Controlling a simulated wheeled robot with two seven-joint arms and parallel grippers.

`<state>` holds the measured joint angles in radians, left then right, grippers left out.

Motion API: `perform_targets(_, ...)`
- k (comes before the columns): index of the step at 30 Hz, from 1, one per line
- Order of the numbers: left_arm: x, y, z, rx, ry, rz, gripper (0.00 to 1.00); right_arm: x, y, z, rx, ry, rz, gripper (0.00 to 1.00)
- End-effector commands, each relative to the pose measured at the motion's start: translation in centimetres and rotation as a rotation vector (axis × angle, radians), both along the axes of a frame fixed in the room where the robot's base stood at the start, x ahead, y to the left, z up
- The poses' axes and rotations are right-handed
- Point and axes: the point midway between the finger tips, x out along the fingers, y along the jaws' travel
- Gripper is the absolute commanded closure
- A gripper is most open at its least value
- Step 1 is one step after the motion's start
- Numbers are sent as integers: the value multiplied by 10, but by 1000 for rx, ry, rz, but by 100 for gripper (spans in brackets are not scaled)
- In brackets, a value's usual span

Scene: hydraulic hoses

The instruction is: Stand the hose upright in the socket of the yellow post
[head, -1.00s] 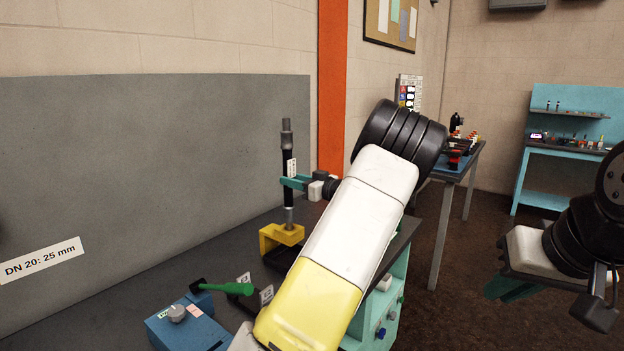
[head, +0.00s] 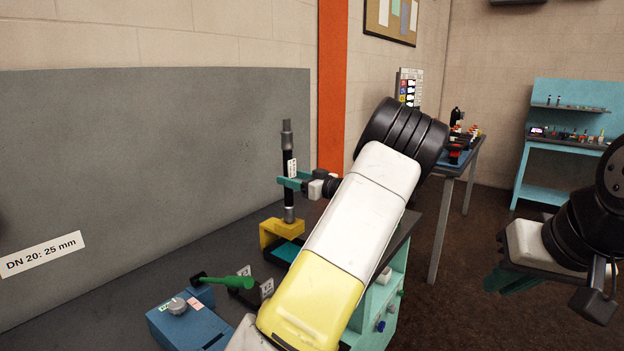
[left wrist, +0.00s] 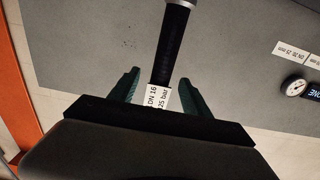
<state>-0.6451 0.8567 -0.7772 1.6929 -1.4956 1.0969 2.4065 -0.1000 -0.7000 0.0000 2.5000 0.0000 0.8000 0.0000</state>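The black hose (head: 288,160), with grey metal end fittings, stands upright over the yellow post (head: 282,232). Its lower fitting meets the post's top; how deep it sits in the socket cannot be seen. My left gripper (head: 290,182) has its teal fingers on either side of the hose's middle. In the left wrist view, the hose (left wrist: 172,45) with its white "DN 16 25 bar" label stands between the fingers (left wrist: 160,88), with narrow gaps beside it, so the gripper looks open. My right gripper (head: 512,283) is far off at the right, its fingers partly hidden.
A blue box (head: 188,322) with a knob and a green-handled tool (head: 228,282) lie at the front of the dark bench. Small labelled holders (head: 262,290) stand beside them. A grey panel (head: 150,170) rises behind. My left arm covers the bench's right part.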

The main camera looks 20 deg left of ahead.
Motion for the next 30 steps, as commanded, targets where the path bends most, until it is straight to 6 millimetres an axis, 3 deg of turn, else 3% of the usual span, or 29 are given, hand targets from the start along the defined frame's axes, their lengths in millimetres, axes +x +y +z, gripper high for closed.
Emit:
perform_targets(5,-2,-7,-1,-2,2,-2,44,0,0,0,0,0,0,89)
perform_targets(18,-24,-69,0,0,0,-2,44,0,0,0,0,0,0,89)
perform_targets(30,-26,-73,0,-1,1,1,44,0,0,0,0,0,0,89)
